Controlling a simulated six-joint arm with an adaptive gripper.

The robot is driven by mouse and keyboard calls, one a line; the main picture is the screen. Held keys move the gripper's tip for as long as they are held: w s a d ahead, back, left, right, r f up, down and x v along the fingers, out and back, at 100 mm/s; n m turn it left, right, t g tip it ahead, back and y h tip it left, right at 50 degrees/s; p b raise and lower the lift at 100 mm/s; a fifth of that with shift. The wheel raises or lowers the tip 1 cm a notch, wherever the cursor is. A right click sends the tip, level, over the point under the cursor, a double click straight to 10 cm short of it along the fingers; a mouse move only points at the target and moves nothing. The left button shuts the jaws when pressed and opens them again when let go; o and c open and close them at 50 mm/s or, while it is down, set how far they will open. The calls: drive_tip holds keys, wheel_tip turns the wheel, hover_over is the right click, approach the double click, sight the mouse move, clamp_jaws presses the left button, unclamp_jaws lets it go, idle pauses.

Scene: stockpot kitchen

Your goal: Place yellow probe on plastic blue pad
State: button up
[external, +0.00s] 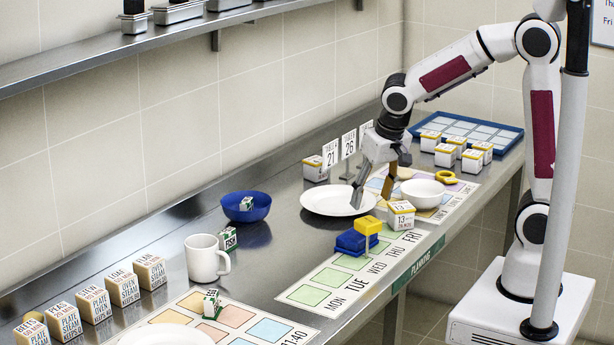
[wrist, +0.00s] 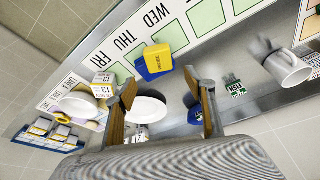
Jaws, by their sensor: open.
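The yellow probe (external: 368,226) has a blocky yellow head and a thin stem pointing down. It stands at the blue pad (external: 350,243), on the weekday strip near the counter's front edge. In the wrist view the yellow head (wrist: 158,58) overlaps the blue pad (wrist: 142,70); I cannot tell whether the probe rests on the pad or just beside it. My gripper (external: 373,196) is open and empty, pointing down over the white plate area, behind and a little right of the probe. Its two fingers (wrist: 158,80) are spread in the wrist view, with nothing between them.
A white plate (external: 336,200) lies under and left of my gripper. A white bowl (external: 422,192) and a box marked 13 (external: 401,215) stand close to its right. Number signs (external: 348,147) stand behind. A blue bowl (external: 246,206) and white mug (external: 204,258) are farther left.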

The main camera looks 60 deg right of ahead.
sight(368, 221)
drive_tip(key=shift+x, duration=1.25)
drive_tip(key=shift+s, duration=0.1)
drive_tip(key=shift+f, duration=0.1)
drive_tip(key=shift+s+a+f, duration=0.1)
drive_tip(key=shift+f, duration=1.35)
drive_tip(key=shift+x, duration=1.15)
drive_tip(key=c, duration=1.3)
drive_tip(key=shift+r, duration=0.1)
